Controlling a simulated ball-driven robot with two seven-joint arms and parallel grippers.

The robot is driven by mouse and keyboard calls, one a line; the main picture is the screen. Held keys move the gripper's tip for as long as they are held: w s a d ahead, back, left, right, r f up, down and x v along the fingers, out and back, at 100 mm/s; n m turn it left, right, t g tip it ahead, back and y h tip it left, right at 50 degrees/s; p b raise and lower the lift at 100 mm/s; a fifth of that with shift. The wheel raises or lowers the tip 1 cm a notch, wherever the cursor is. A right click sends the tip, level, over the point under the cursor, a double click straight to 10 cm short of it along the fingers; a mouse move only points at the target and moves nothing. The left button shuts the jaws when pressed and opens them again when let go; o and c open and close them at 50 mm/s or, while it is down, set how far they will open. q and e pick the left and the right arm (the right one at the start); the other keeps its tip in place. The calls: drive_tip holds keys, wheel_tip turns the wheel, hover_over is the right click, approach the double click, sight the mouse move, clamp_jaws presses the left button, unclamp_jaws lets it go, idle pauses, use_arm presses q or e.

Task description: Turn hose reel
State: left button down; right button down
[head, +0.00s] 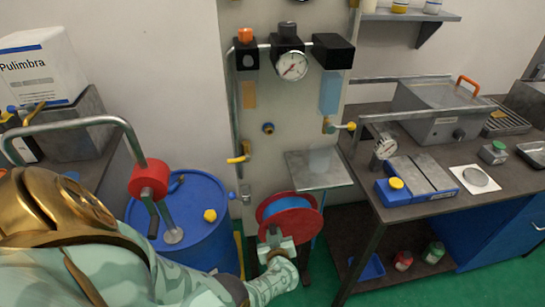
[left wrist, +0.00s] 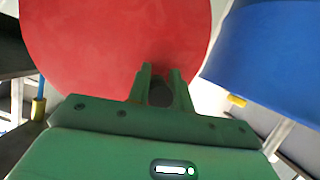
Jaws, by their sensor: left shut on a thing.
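The hose reel (head: 312,223) has red flanges with blue hose wound between them. It is mounted low, in front of the pale panel, in the head view. My left gripper (head: 276,246) is at the near face of the reel, at its lower left part. In the left wrist view the red flange (left wrist: 110,40) fills the upper left. There my left gripper's fingers (left wrist: 160,82) are closed around a small dark part against the flange, which looks like the reel's handle; the fingers hide most of it. My right gripper is not in view.
A blue drum (head: 190,205) with a red hand pump (head: 150,178) stands close left of the reel. A small metal shelf (head: 318,168) is just above the reel. A workbench (head: 420,215) stands to the right. Pipes and a gauge (head: 292,66) are on the panel (head: 275,110) above.

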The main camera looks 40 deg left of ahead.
use_arm(q)
drive_tip(key=shift+w+d+r+m+g, duration=0.2)
drive_tip(key=shift+d+r+m+g, duration=0.1)
drive_tip(key=shift+m, duration=0.2)
drive_tip(key=c, duration=1.3)
unclamp_jaws()
drive_tip(key=shift+o, duration=0.2)
